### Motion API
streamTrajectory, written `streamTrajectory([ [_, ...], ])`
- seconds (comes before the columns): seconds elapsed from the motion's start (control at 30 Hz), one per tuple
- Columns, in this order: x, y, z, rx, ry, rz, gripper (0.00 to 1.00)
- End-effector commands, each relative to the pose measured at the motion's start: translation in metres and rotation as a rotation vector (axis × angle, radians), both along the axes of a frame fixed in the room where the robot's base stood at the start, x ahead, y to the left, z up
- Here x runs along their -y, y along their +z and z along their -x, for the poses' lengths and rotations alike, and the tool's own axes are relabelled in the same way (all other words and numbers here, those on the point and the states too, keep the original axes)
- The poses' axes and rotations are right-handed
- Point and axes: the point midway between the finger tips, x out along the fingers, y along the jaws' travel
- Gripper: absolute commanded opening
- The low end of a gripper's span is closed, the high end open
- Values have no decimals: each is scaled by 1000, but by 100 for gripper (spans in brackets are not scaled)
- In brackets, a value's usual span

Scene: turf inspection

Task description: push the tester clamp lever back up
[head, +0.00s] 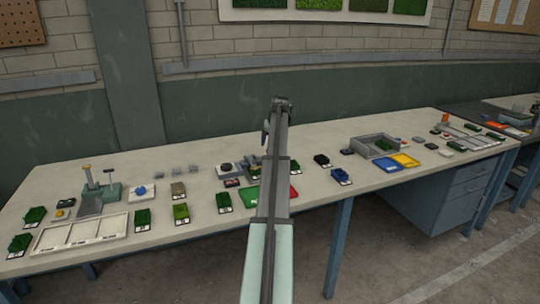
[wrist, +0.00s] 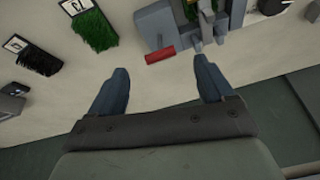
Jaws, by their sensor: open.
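The tester (wrist: 158,24) is a grey metal device at the top middle of the wrist view. A red cylindrical grip (wrist: 160,55), which looks like the clamp lever's handle, sticks out at its near edge and lies roughly level. My gripper (wrist: 161,67) is open, with its two dark blue-grey fingers either side of the red grip in the picture. I see no contact, and the height gap is unclear. In the head view my arm crosses the middle of the bench and hides much of the tester and my fingers.
Turf samples with white labels, such as one dark green tuft (wrist: 94,30), lie left of the tester. The bench (head: 310,208) holds more samples, a white sectioned tray (head: 80,235), a grey bin (head: 375,147) and a yellow tray (head: 405,160). Bare bench top shows between them.

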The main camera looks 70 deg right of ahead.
Motion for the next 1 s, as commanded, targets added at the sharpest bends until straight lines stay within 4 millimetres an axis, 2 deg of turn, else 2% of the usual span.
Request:
streamTrajectory([
  [0.2,11,-37,-11,-1,0,-2,81],
  [0.5,22,-73,-22,0,-1,-1,81],
  [0.7,25,-82,-24,0,-1,0,81],
  [1.0,25,-83,-25,0,-1,0,81],
])
